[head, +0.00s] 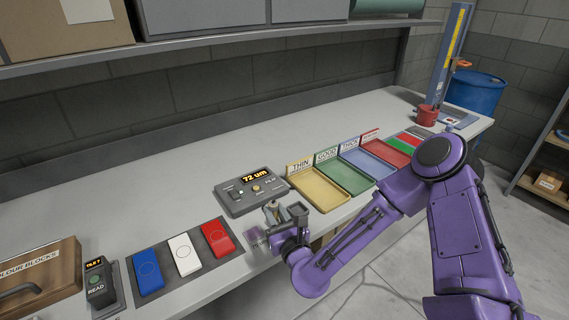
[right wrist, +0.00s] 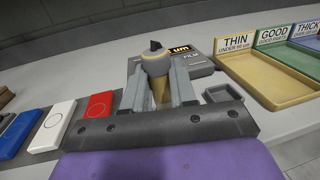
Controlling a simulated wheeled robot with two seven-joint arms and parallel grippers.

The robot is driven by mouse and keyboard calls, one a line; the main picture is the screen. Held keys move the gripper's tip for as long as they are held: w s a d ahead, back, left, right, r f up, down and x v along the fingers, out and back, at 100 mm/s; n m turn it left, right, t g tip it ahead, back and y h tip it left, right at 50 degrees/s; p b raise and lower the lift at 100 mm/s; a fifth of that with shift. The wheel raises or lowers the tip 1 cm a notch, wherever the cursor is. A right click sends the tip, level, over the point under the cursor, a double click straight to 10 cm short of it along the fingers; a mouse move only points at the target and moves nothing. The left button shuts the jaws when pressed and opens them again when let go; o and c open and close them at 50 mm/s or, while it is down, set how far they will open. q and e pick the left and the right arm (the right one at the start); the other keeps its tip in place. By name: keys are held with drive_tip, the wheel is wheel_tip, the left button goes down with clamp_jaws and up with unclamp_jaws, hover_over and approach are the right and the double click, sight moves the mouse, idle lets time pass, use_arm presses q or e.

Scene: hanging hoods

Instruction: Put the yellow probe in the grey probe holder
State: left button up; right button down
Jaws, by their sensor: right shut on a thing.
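The yellow probe (right wrist: 160,92), with a grey collar and dark tip on top, stands roughly upright between the fingers of my right gripper (right wrist: 161,84) in the right wrist view. That gripper is shut on it. In the head view, my right gripper (head: 272,221) is at the bench's front edge, and the probe's top (head: 271,205) shows above it. The grey probe holder (right wrist: 222,94), a small open-topped box, is just right of the gripper in the right wrist view. The holder also shows in the head view (head: 298,211). The probe's lower end is hidden. My left gripper is out of view.
A grey gauge (head: 237,206) reading "72 um" stands just behind the gripper. Yellow (head: 318,190), green (head: 347,178) and other labelled trays lie to the right. Blue, white and red blocks (head: 217,237) lie left. The bench's back strip (head: 200,160) is clear.

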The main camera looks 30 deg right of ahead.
use_arm(q)
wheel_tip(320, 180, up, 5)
drive_tip(key=p, duration=0.3)
use_arm(e)
drive_tip(key=w+d+r+m+h, duration=0.1)
drive_tip(key=w+d+r+h, duration=0.15)
drive_tip(key=d, duration=0.35)
drive_tip(key=w+d+r+m+h, duration=0.1)
drive_tip(key=w+d+r+m, duration=0.1)
drive_tip(key=w+d+r, duration=0.25)
drive_tip(key=shift+g, duration=0.4)
drive_tip(key=f+b, duration=0.2)
drive_tip(key=f, duration=0.2)
drive_tip(key=f+b, duration=0.3)
drive_tip(key=d+f+b, duration=0.1)
drive_tip(key=f+b, duration=0.2)
drive_tip(key=f, duration=0.1)
drive_tip(key=shift+s+f, duration=0.3)
drive_tip(key=shift+d+f+b, duration=0.1)
drive_tip(key=shift+f+b, duration=0.15)
drive_tip(key=shift+b, duration=0.15)
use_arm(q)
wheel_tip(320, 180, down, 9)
use_arm(e)
drive_tip(key=shift+r, duration=0.1)
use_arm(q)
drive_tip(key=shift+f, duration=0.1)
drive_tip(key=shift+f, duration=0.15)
use_arm(e)
drive_tip(key=shift+s, duration=0.25)
